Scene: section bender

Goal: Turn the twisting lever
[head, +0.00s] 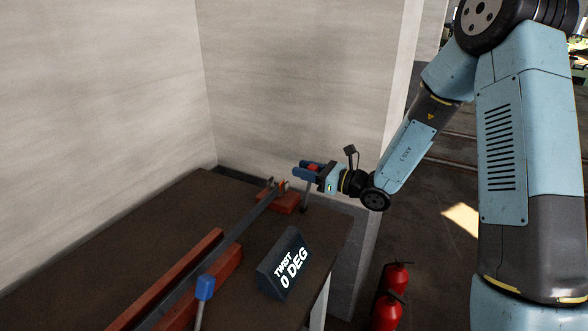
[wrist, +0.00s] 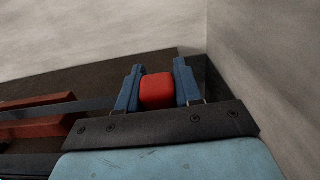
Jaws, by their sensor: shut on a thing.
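My gripper (head: 306,170) is at the far end of the bench, and its blue fingers are shut on the red knob (wrist: 157,91) of the twisting lever. The knob sits between the two fingers in the wrist view. In the head view the lever's thin grey shaft (head: 305,196) runs down below the gripper. A long flat metal bar (head: 232,236) lies along the bench to a red block (head: 283,202) beside the lever. The display (head: 286,264) on the bench reads "TWIST 0 DEG".
A second lever with a blue knob (head: 205,288) stands at the near end, beside long red rails (head: 185,270). The dark bench top (head: 130,236) meets pale walls (head: 300,80) behind and at left. Red fire extinguishers (head: 388,311) stand on the floor right of the bench.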

